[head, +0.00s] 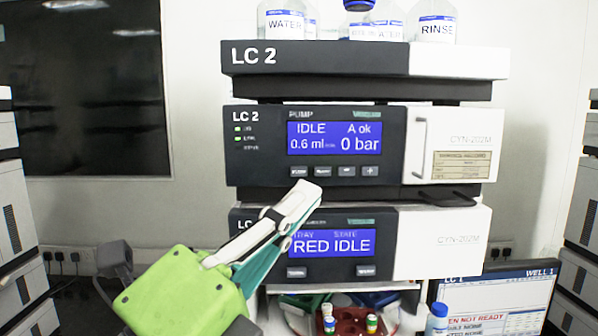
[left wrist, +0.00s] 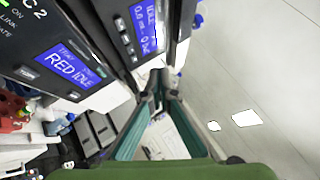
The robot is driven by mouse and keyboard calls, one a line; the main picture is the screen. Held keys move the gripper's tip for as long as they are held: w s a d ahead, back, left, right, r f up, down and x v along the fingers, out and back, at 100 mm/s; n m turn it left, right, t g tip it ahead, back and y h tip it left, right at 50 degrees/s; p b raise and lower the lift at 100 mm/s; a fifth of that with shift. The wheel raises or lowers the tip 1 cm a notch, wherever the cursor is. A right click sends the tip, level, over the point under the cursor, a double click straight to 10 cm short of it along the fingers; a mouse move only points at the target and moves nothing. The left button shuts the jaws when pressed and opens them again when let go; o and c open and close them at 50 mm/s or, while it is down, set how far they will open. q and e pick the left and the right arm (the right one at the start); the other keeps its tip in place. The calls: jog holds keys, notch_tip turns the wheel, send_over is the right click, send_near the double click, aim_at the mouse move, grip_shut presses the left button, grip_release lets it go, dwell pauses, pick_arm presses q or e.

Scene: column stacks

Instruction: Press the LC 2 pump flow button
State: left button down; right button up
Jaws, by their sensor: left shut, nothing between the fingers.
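The LC 2 pump module (head: 400,118) is the upper unit of the stack in the head view. Its blue display (head: 338,138) reads IDLE, A ok, 0.6 ml/min, 0 bar. A row of several small grey buttons sits below the display; the leftmost button (head: 298,171) has a label too blurred to read, and the rightmost (head: 370,171) shows a plus. My left gripper (head: 308,190) is shut and empty, its tips just below the leftmost buttons in the picture; contact cannot be told. In the left wrist view its fingers (left wrist: 156,84) converge near the pump display (left wrist: 143,25).
Below the pump is another module with a display (head: 335,243) reading RED IDLE, partly behind my left fingers. Labelled bottles (head: 437,22) stand on top of the stack. A monitor (head: 500,295) stands lower right. Other stacks flank both sides.

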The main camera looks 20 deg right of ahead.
pick_arm(q)
send_near(315, 160)
jog(key=shift+s+d+b+x, duration=0.1)
jog(key=shift+s+b+x, duration=0.1)
jog(key=shift+x, duration=0.85)
jog(key=shift+s+d+b+x, duration=0.1)
jog(key=shift+s+b+x, duration=0.1)
jog(key=shift+x, duration=0.8)
jog(key=shift+w+r, duration=0.15)
jog(key=shift+w+d, duration=0.15)
jog(key=shift+w, duration=0.1)
jog(key=shift+w+d, duration=0.1)
jog(key=shift+w, duration=0.3)
dwell(0.8)
jog(key=shift+s, duration=0.15)
jog(key=shift+s+a, duration=0.25)
jog(key=shift+s, duration=0.4)
jog(key=shift+s, duration=0.1)
